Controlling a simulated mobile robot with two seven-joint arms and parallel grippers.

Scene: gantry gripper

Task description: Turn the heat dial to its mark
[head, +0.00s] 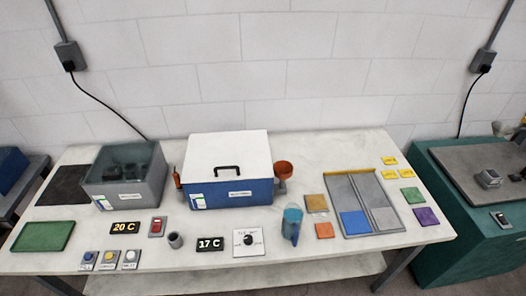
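The heat dial (248,240) is a black round knob on a white square plate (240,250) near the front edge of the table. Small dark print and marks surround the knob, but they are too small to read. I cannot tell where the knob points or which mark is meant. A black display reading 17 C (210,245) lies just left of the plate. Another display reading 20 C (125,228) in orange lies further left. Neither of my grippers shows in the head view.
A blue box with a white lid (228,165) stands behind the dial. A grey bin with a clear lid (125,175) is at left. A blue jug (292,224) stands right of the dial, and a small grey cup (175,240) stands to the left. A divided tray (363,172) is at right.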

